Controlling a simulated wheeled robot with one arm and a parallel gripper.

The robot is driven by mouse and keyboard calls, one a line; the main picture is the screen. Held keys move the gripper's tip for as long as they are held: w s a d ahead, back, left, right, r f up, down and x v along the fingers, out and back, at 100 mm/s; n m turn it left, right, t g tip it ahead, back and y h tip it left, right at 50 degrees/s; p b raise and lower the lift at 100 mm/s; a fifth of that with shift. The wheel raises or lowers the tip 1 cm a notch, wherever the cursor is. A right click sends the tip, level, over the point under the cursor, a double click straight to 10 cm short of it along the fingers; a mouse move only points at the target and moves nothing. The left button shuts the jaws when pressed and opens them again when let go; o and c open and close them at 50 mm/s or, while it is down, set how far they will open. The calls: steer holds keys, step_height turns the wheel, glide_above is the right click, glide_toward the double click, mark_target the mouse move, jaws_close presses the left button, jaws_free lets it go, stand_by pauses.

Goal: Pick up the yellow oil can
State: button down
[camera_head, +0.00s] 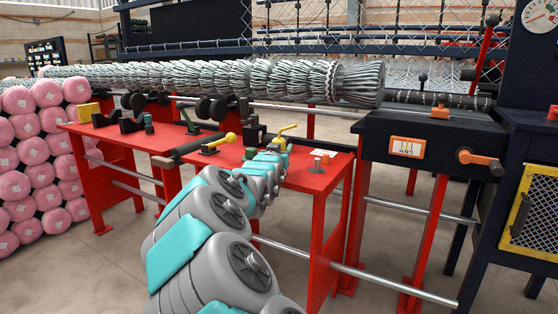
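A small yellow item with a thin, slanted upper part (286,128) shows just behind the end of my arm on the red workbench. It looks like the yellow oil can, but its lower part is hidden by my arm. My grey and turquoise arm reaches from the bottom of the view to the bench top. My gripper (271,148) is at its far end, close to the yellow item. The fingers are too small and covered to tell whether they touch it or are open.
The red workbench (308,180) carries a yellow-handled tool (219,141), a yellow block (88,112) and dark fixtures. A long bundle of wire mesh (240,78) runs above its back edge. A dark machine with an orange crank (478,160) stands right; pink rolls (35,150) are stacked left.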

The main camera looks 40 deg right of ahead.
mark_target(280, 140)
steer(key=shift+r+p, duration=0.4)
steer(key=shift+r, duration=1.45)
steer(key=shift+s+a, duration=0.2)
steer(key=shift+s, duration=0.2)
steer(key=s+a, duration=0.3)
steer(key=s, duration=0.4)
steer(key=s+a+r+b, duration=0.1)
steer(key=s+a, duration=0.2)
steer(key=s, duration=0.4)
steer(key=shift+r, duration=0.15)
steer(key=c, duration=1)
jaws_free()
jaws_close()
